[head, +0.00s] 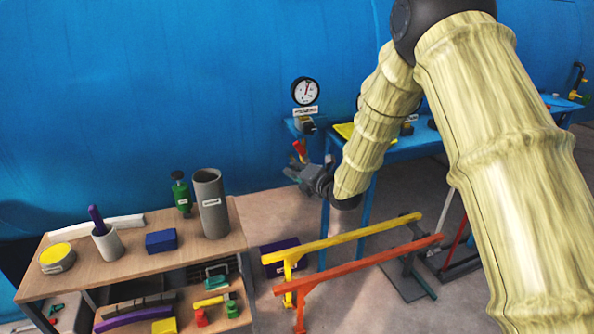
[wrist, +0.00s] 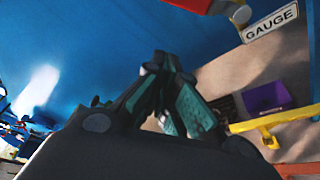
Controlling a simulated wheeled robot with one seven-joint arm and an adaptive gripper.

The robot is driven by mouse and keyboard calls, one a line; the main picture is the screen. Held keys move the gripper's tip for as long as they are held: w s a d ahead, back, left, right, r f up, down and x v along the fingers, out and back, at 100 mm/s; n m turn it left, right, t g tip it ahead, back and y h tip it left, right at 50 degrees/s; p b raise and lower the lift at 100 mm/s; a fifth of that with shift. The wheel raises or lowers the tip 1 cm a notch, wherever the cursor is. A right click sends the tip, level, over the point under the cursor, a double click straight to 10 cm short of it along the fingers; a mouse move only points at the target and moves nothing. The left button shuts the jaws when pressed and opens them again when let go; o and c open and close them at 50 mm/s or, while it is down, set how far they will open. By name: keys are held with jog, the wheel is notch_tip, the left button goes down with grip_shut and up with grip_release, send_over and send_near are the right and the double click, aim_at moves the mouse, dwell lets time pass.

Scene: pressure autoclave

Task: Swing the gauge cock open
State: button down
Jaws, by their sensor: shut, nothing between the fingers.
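The pressure gauge (head: 305,91) with a white dial is mounted in front of the blue vessel. Below it is a label plate and a small dark and brass fitting (head: 306,124). The red handle of the gauge cock (head: 299,148) hangs below that, slightly tilted. In the wrist view a red part, apparently this handle (wrist: 200,4), crosses the top edge beside a white tag reading GAUGE (wrist: 270,24). My gripper (head: 291,166) is just below the red handle in the head view; whether they touch is unclear. Its fingers (wrist: 165,72) are together and empty in the wrist view.
A wooden bench (head: 130,268) at left carries a grey cylinder (head: 210,203), a green bottle-like item (head: 181,194) and a blue box (head: 161,240). Yellow (head: 345,238) and orange (head: 360,266) rails stand below my gripper. A blue table (head: 405,147) is behind my arm.

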aim_at(303, 153)
jog(key=shift+w+r+p, duration=0.15)
jog(key=shift+w+p, duration=0.15)
jog(key=shift+w, duration=0.65)
jog(key=shift+w+r+p, duration=0.2)
jog(key=shift+w+p, duration=0.15)
jog(key=shift+w, duration=0.65)
jog(key=shift+w+r+p, duration=0.15)
jog(key=shift+w+p, duration=0.15)
jog(key=shift+w, duration=0.65)
jog(key=shift+d, duration=0.1)
